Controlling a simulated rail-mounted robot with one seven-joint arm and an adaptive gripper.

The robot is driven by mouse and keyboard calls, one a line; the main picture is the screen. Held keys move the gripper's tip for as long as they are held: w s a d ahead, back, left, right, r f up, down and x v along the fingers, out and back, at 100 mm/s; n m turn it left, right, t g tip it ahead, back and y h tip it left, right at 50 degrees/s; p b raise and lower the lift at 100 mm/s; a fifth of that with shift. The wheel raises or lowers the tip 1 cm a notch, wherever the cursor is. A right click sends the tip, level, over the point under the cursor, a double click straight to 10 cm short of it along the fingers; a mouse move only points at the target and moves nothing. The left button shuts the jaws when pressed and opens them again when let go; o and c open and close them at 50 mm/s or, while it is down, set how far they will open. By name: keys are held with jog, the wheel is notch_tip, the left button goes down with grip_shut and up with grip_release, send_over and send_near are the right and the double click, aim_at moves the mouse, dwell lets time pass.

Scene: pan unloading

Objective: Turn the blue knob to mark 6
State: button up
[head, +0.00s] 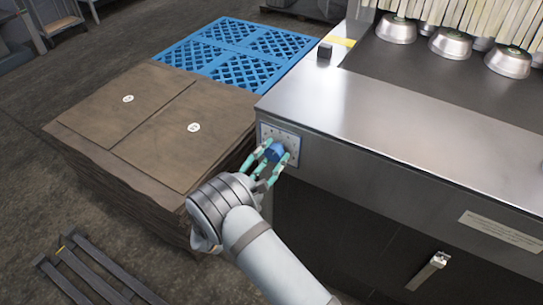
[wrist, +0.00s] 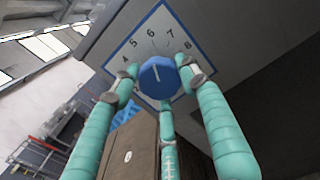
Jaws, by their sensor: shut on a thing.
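The blue knob (head: 275,151) sits on a white dial plate with a blue border (head: 289,137) on the front of the steel counter. In the wrist view the knob (wrist: 159,77) has a white line, and the marks 4, 5, 6, 7 and 8 show on the plate (wrist: 149,48). The line points up and slightly left, roughly toward 6; I cannot tell if it is exact. My gripper (head: 272,160) is shut on the knob, with green fingers on both sides and one below.
The steel counter (head: 400,120) extends right, with several metal pans (head: 450,43) at the back. A stack of brown sheets (head: 150,120) stands left of the dial, near my gripper. A blue pallet (head: 235,48) lies behind it. A latch (head: 428,270) sticks out low at right.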

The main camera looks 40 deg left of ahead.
jog(key=shift+d+f, duration=0.1)
jog(key=shift+f, duration=0.05)
jog(key=shift+c, duration=1)
jog(key=shift+f+m+b, duration=0.1)
jog(key=shift+m+b, duration=0.2)
jog(key=shift+b, duration=0.1)
jog(key=o, duration=0.8)
jog(key=shift+o, duration=1.1)
jog(key=shift+o, duration=0.5)
jog(key=s, duration=1.2)
jog(key=shift+d, duration=0.45)
